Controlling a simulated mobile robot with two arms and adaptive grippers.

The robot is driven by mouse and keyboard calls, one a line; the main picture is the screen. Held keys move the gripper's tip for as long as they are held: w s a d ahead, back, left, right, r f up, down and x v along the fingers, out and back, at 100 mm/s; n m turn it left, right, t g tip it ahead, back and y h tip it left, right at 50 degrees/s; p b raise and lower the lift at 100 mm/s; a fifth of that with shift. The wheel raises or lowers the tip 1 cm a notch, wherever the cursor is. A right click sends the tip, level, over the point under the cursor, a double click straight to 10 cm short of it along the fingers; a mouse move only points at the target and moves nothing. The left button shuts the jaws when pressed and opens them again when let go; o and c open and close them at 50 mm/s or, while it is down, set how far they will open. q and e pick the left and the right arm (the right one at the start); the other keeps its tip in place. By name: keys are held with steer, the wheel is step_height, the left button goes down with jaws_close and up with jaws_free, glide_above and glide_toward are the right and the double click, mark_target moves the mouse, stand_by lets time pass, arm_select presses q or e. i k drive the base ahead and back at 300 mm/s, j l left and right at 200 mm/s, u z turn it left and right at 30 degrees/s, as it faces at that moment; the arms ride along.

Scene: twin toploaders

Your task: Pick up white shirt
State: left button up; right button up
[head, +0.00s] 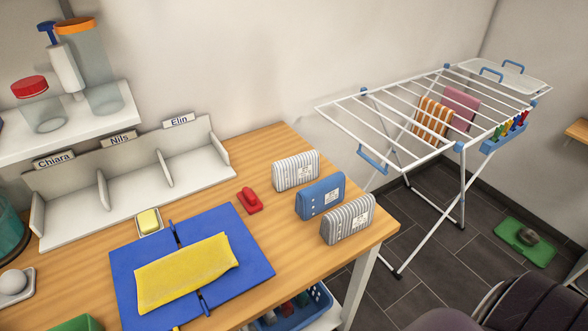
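I cannot make out a white shirt in the head view. A yellow cloth (187,272) lies flat across the blue folding board (248,243) on the wooden table (268,155). An orange striped cloth (433,119) and a mauve cloth (461,107) hang over the bars of the white drying rack (343,115). Neither of my grippers shows in this view, so their state cannot be seen.
A white divider labelled Chiara, Nils and Elin (135,189) stands empty at the table's back. Three fabric pouches, including a blue one (320,196), line the right edge beside a red object (249,200). A blue basket (295,312) is below. A green tray (526,242) is on the floor.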

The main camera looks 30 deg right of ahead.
mark_target(287, 174)
steer(key=i+l+z, duration=0.25)
steer(key=z, duration=0.2)
steer(key=i+l+z, duration=0.2)
steer(key=z, duration=0.3)
